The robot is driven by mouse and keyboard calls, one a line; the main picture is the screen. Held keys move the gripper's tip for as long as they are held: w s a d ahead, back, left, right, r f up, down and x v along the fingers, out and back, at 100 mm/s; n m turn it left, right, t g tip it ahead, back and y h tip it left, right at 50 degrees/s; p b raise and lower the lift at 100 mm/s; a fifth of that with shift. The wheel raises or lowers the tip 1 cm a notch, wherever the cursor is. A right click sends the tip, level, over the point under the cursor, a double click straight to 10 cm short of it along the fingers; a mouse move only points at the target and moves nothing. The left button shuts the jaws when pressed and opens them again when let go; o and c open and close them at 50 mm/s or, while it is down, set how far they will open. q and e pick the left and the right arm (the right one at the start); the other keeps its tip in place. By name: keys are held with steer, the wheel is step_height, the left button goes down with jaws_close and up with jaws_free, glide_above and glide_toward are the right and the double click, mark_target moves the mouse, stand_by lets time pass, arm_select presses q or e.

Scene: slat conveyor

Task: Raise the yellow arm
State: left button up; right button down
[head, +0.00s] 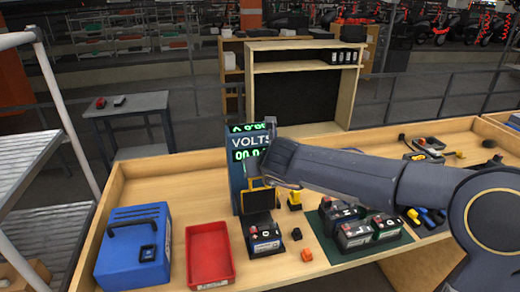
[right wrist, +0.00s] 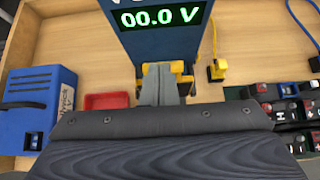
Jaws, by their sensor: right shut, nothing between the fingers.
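The blue volt meter stand (head: 236,180) rises from the bench and reads 00.0 V; its display also shows in the right wrist view (right wrist: 160,18). The yellow arm (head: 278,199) shows as a yellow edge around a dark panel low at the stand's front. In the right wrist view its yellow parts (right wrist: 187,83) show on both sides of my fingers, which hide its middle. My right gripper (right wrist: 160,84) is shut and empty, in front of the stand at the yellow arm; I cannot tell if it touches. A battery (head: 264,240) sits below the panel. My left gripper is not in view.
A red tray (head: 209,256) and a blue case (head: 133,245) stand left of the stand. A yellow plug (head: 294,200) and an orange clip (head: 306,254) lie to its right. Several batteries (head: 356,236) sit on a green mat farther right. Bare wood lies between these things.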

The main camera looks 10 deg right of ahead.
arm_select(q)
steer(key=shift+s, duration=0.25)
arm_select(e)
steer(key=r, duration=0.5)
steer(key=shift+w+a+r, duration=0.1)
steer(key=shift+w, duration=0.2)
